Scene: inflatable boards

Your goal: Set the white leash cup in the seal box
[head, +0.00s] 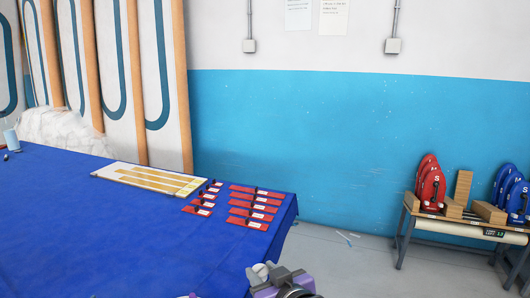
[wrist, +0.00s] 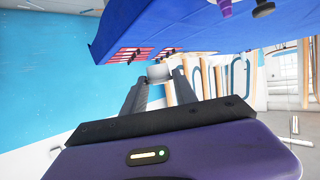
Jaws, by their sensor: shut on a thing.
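The white leash cup (wrist: 159,72) is between the two fingertips of my gripper (wrist: 160,80) in the wrist view. My gripper is shut on it. In the head view my gripper (head: 264,271) shows at the bottom edge, just off the near right corner of the blue table, with a small white part of the cup (head: 261,269) in it. The fingers hide part of the cup. I cannot make out a seal box in either view.
The blue-covered table (head: 130,235) holds a pale board with tan strips (head: 150,180) and several red tagged pieces (head: 254,206). A pale blue cylinder (head: 11,139) stands at the far left. A bench (head: 470,226) with red and blue fins is at the right. Grey floor between is mostly clear.

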